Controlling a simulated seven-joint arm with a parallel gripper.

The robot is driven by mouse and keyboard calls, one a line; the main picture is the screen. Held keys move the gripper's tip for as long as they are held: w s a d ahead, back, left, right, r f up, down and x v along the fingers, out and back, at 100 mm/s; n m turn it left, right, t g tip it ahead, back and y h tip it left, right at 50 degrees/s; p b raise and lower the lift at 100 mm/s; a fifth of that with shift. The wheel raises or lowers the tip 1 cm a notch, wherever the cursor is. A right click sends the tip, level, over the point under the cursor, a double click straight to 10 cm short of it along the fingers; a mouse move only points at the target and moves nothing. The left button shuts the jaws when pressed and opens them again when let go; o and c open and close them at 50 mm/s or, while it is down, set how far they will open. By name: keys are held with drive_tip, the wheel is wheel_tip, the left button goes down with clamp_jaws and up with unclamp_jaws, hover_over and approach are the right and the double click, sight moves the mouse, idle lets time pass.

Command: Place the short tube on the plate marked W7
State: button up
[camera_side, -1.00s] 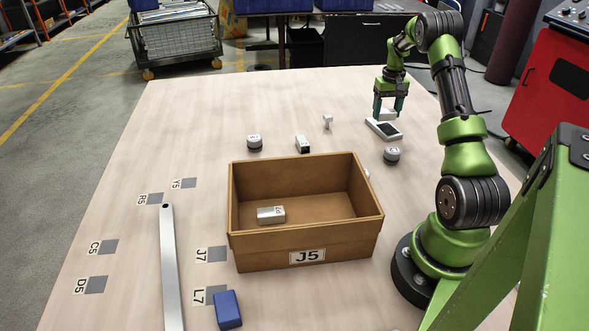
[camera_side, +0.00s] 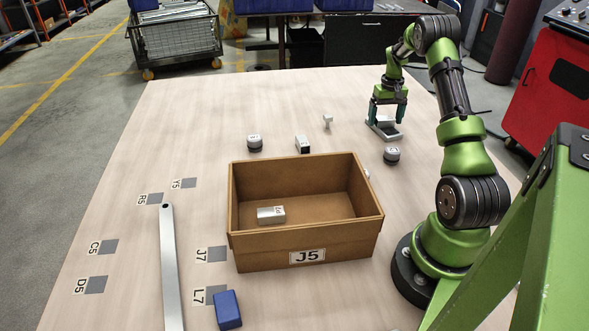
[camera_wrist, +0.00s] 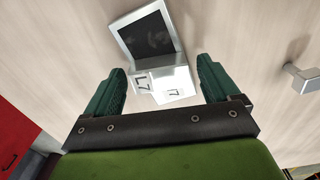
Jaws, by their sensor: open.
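My gripper (camera_wrist: 165,88) is open, with gaps beside the block. A short square tube with a dark end (camera_side: 302,144) lies behind the bin; I cannot tell which piece the task means.
A cardboard bin marked J5 (camera_side: 305,243) holds a labelled metal piece (camera_side: 271,215). Round pieces (camera_side: 254,143) (camera_side: 391,155) and a small bracket (camera_side: 327,121) stand nearby. A long metal bar (camera_side: 170,270), a blue block (camera_side: 228,309) and grey marked squares (camera_side: 109,247) are at left.

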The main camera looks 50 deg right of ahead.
sight(385, 118)
wheel_tip(385, 118, up, 12)
drive_tip(key=w+a+r+n+t, duration=0.1)
drive_tip(key=w+a+r, duration=0.25)
drive_tip(key=a, duration=0.35)
drive_tip(key=w+a+r+t, duration=0.1)
drive_tip(key=w+a+r, duration=0.1)
drive_tip(key=a+r, duration=0.4)
drive_tip(key=s+a+r+n+t, duration=0.2)
drive_tip(key=s+a, duration=0.1)
drive_tip(key=a, duration=1)
drive_tip(key=s+a+r+n+t, duration=0.1)
drive_tip(key=s+a+r+t, duration=0.15)
drive_tip(key=a, duration=1.15)
drive_tip(key=s+a+f+n+y, duration=0.1)
drive_tip(key=s+a+f+y, duration=0.1)
drive_tip(key=s+a+f, duration=0.2)
drive_tip(key=s+a, duration=0.3)
drive_tip(key=shift+t, duration=0.35)
drive_tip(key=shift+o, duration=0.2)
drive_tip(key=shift+w+r, duration=0.1)
